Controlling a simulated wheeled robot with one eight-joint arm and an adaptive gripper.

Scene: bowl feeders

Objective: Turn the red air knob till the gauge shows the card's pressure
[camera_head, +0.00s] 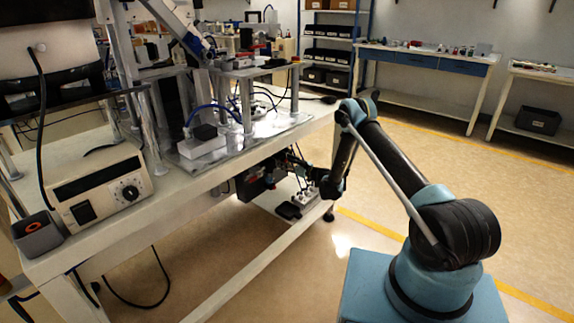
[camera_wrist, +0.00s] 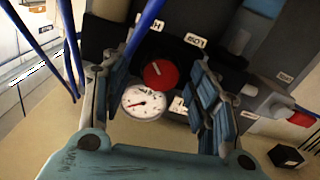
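The red air knob (camera_wrist: 161,73) faces me in the wrist view, with a pale mark on its face. The round white gauge (camera_wrist: 146,103) sits just below and left of it; its red needle points left, and its numbers are too small to read. A white card or label (camera_wrist: 180,104) is right of the gauge, partly hidden by the right finger and unreadable. My gripper (camera_wrist: 158,80) is open, with one finger on each side of the knob and visible gaps between. In the head view, my gripper (camera_head: 331,187) is low beside the bench, and the knob cannot be made out.
Blue tubes (camera_wrist: 72,45) run at the left, near the left finger. Another red part (camera_wrist: 302,118) is at the right. The bench (camera_head: 225,178) stands over my gripper's area; the floor to the right is open.

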